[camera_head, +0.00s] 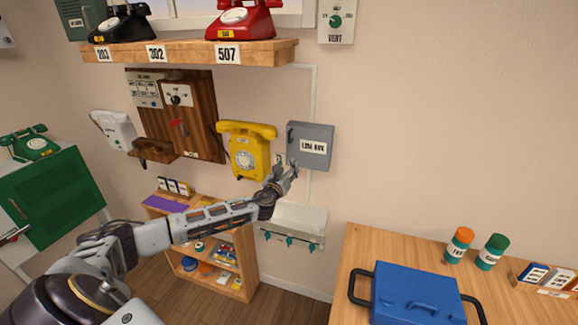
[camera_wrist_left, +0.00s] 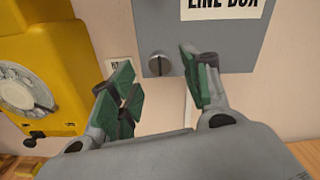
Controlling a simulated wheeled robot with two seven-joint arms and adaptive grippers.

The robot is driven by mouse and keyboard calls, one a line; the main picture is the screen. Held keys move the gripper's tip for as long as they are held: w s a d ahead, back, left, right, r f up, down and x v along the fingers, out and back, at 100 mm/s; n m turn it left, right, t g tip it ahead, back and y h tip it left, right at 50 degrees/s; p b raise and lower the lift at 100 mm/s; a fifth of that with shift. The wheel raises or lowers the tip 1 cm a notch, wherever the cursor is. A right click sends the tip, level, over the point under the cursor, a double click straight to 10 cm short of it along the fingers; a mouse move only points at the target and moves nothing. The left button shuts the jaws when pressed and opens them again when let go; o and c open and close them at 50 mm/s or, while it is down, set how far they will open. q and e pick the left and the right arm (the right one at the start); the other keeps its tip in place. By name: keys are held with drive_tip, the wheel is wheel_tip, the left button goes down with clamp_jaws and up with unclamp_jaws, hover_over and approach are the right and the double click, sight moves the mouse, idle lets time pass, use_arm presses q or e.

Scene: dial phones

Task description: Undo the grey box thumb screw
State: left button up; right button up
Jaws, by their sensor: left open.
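The grey box (camera_head: 311,133), labelled LINE BOX, is mounted on the wall right of the yellow phone. It also shows at the top of the left wrist view (camera_wrist_left: 225,45). Its thumb screw (camera_wrist_left: 159,64) is a round slotted knob at the lower left of the box front. My left gripper (camera_head: 287,172) is at the box's lower left corner. In the left wrist view the gripper (camera_wrist_left: 158,82) is open, with the screw between and beyond its green-padded fingers; I see no contact. My right gripper is not in view.
The yellow phone (camera_head: 247,148) hangs close to the left of the gripper. A white rack with hooks (camera_head: 293,222) is below the box. A wooden table (camera_head: 350,262) with a blue case (camera_head: 415,292) stands at the right. The wall right of the box is clear.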

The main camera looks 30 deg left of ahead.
sight(291, 162)
use_arm(q)
drive_tip(key=shift+x, duration=1.3)
drive_tip(key=c, duration=1)
drive_tip(key=shift+c, duration=0.2)
